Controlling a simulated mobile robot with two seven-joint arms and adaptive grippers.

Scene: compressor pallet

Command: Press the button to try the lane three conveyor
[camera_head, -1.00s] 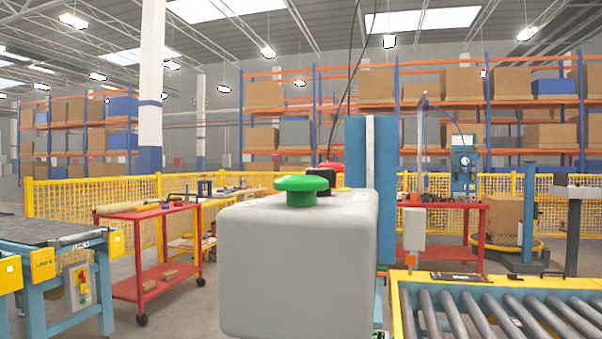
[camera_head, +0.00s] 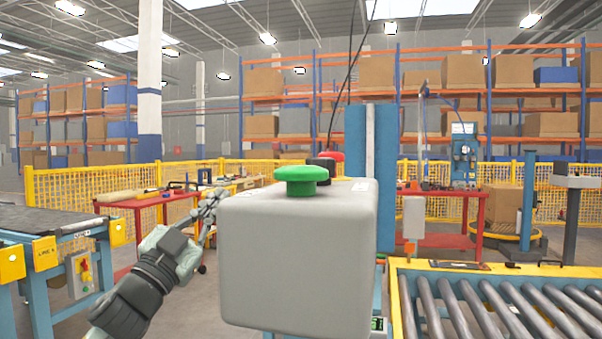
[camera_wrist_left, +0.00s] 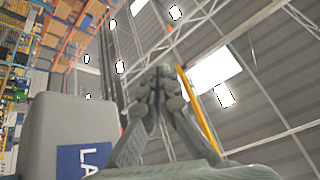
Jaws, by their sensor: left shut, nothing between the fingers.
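A grey control box (camera_head: 290,265) stands close in the middle of the head view. A green mushroom button (camera_head: 301,180) sits on its top, with a red button (camera_head: 331,156) and a black knob (camera_head: 321,166) behind it. My left gripper (camera_head: 214,196) is just left of the box, tilted up, its fingers shut and empty; its tips are a little lower than the green button and apart from it. In the left wrist view the shut fingers (camera_wrist_left: 160,78) point up, beside the grey box (camera_wrist_left: 65,130) with a blue label reading "LA". My right gripper is not in view.
A roller conveyor (camera_head: 490,300) with a yellow frame lies at the right. Another conveyor (camera_head: 50,225) with yellow plates and a small switch box (camera_head: 84,274) stands at the left. Red carts and a yellow fence (camera_head: 95,185) are behind. A blue post (camera_head: 371,180) rises behind the box.

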